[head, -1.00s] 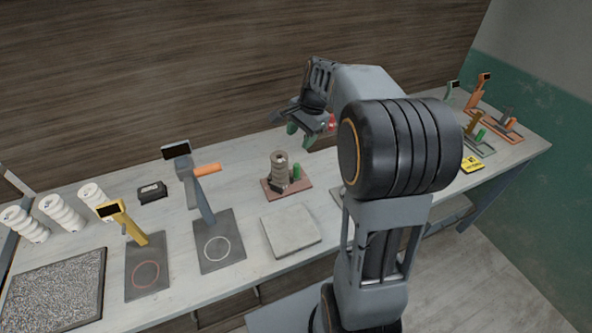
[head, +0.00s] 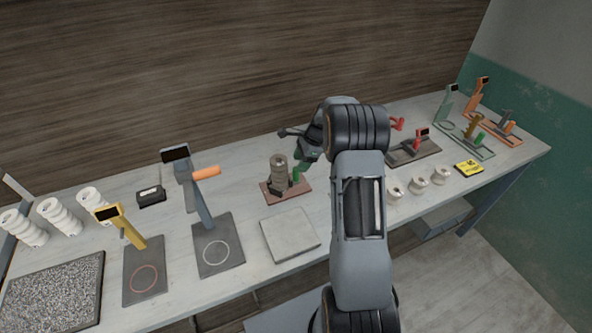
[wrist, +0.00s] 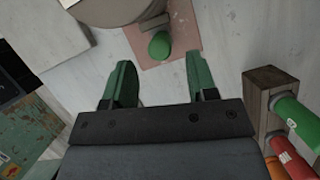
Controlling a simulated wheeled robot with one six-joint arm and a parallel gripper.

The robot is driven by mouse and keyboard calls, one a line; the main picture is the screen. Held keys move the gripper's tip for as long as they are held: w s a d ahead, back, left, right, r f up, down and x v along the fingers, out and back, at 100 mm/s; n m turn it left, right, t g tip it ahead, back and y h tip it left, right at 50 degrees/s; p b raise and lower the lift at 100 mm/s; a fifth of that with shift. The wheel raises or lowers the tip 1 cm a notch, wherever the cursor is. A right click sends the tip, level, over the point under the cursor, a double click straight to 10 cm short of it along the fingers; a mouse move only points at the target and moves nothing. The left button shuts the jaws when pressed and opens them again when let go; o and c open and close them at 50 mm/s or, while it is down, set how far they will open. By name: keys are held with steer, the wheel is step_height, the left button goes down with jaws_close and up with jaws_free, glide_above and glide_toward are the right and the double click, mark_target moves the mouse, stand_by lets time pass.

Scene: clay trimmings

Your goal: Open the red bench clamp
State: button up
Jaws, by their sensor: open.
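I cannot tell which of these is the red bench clamp.
A wooden block (wrist: 262,92) with green, red and orange cylinders stands close right in the wrist view. A grey slab (head: 290,235) lies in front. Green (head: 488,153) and orange (head: 514,140) base plates with uprights stand far right.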

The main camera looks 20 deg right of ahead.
mark_target(294, 176)
steer(key=shift+p+x, duration=0.35)
steer(key=shift+x, duration=2.2)
steer(key=shift+c, duration=0.4)
jaws_close()
